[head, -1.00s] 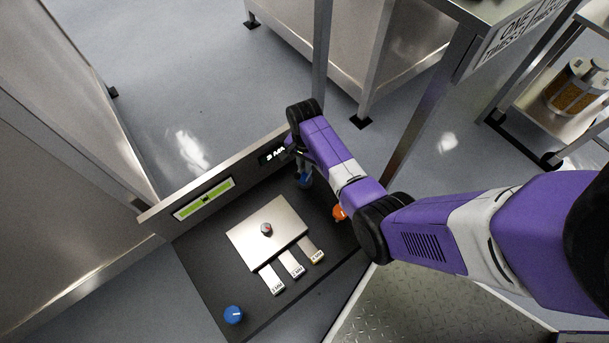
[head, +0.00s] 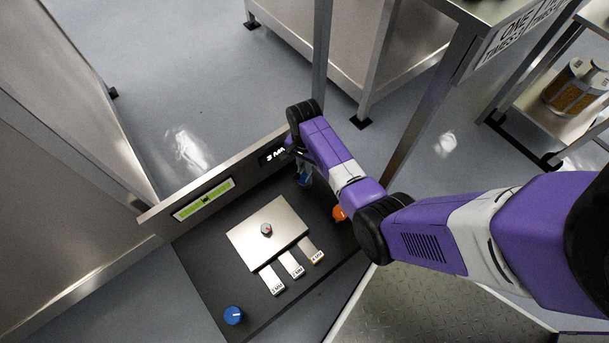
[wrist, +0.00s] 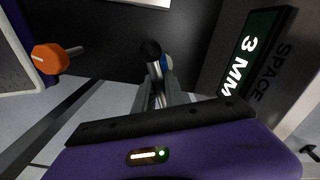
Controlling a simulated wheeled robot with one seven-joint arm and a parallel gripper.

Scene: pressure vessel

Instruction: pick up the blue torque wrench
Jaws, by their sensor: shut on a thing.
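The blue torque wrench (head: 304,180) shows as a small blue part beneath my wrist, at the far right of the dark bench top in the head view. In the wrist view its blue part (wrist: 167,62) shows beside a black round end, just beyond my fingers. My gripper (wrist: 160,88) is shut on it. My arm hides most of the wrench in the head view, and I cannot tell whether it touches the bench.
The dark bench top (head: 205,265) carries a metal plate (head: 255,240) with a small knob, several labelled tabs, a blue dial (head: 233,315) and an orange-handled tool (head: 339,213). A raised back panel (head: 160,212) with displays runs close beside my gripper.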

